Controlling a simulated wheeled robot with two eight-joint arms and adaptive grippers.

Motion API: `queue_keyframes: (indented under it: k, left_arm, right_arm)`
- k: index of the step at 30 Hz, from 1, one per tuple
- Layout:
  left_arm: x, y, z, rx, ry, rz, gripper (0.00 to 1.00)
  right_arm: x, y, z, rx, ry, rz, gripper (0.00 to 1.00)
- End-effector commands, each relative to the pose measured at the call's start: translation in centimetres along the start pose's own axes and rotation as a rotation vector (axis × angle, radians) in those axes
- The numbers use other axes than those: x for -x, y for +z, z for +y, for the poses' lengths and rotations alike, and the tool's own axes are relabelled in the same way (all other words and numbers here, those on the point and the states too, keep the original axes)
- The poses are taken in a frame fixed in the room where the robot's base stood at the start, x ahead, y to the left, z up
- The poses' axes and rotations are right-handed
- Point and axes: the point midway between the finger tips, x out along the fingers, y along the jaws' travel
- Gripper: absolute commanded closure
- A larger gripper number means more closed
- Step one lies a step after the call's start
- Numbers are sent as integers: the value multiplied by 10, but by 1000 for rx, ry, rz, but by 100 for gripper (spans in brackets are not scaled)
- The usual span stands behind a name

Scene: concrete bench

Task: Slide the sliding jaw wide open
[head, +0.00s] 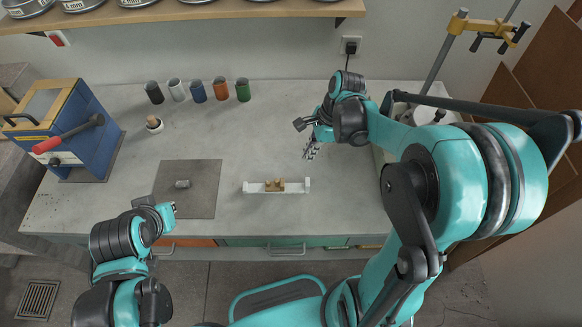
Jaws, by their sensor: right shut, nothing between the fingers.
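A small white rail fixture (254,188) lies near the front edge of the bench, with a raised end at each side. A brass-coloured piece (275,186) sits on it, near the middle; it looks like the jaw, but it is too small to tell which part slides. My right gripper (310,152) is shut and empty, above and to the right of the fixture, apart from it. My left gripper (168,212) is at the bench's front edge, left of the fixture; its fingers are mostly hidden, so I cannot tell its opening.
A dark square mat (200,200) with a small grey cylinder (182,184) lies left of the fixture. Several coloured cups (198,92) stand in a row at the back. A blue machine (62,130) with a red handle stands at left. Bench around the fixture is clear.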

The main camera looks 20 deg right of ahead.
Motion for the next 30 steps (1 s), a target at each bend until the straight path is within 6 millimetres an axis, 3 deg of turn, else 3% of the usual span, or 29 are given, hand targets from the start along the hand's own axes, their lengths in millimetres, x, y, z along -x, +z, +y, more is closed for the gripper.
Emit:
queue_keyframes:
  k: [5, 15, 22, 30]
  left_arm:
    - [-9, 7, 0, 0, 0, 0, 100]
    - [-33, 23, 0, 0, 0, 0, 100]
    - [-38, 27, 0, 0, 0, 0, 100]
    - [-39, 28, 0, 0, 0, 0, 100]
  right_arm:
    - [-27, 0, 0, 4, 1, 0, 100]
    - [-100, 0, 0, 5, 1, 0, 100]
    - [-113, 28, 0, 7, 1, 0, 100]
    - [-116, 36, 0, 4, 0, 0, 100]
